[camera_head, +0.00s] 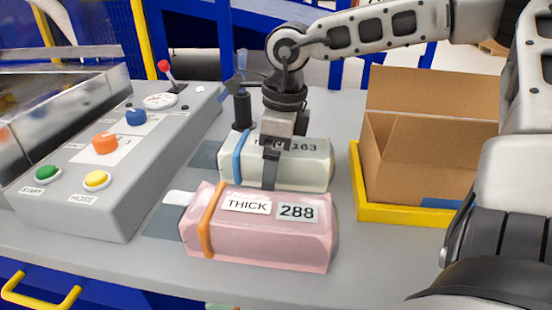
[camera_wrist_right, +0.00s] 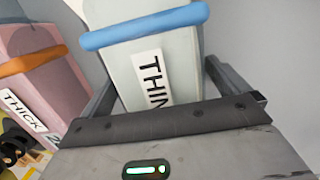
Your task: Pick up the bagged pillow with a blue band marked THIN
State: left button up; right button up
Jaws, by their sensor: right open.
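The pale green-white bagged pillow with a blue band (camera_head: 312,165) lies on the grey table behind the pink pillow. In the right wrist view its label reads THIN (camera_wrist_right: 155,80); in the head view my gripper partly hides that label. My right gripper (camera_head: 271,165) is over it, pointing down. In the right wrist view its open fingers (camera_wrist_right: 160,88) stand on either side of the pillow, which lies between them. Whether either finger touches the pillow I cannot tell. My left gripper is not in view.
A pink pillow with an orange band marked THICK 288 (camera_head: 265,240) lies just in front. An open cardboard box (camera_head: 420,150) in a yellow tray (camera_head: 400,214) stands at the right. A grey control panel (camera_head: 105,190) with buttons and a red-knobbed lever is at the left.

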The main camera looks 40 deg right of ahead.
jog(key=c, duration=0.9)
jog(key=shift+r, duration=0.2)
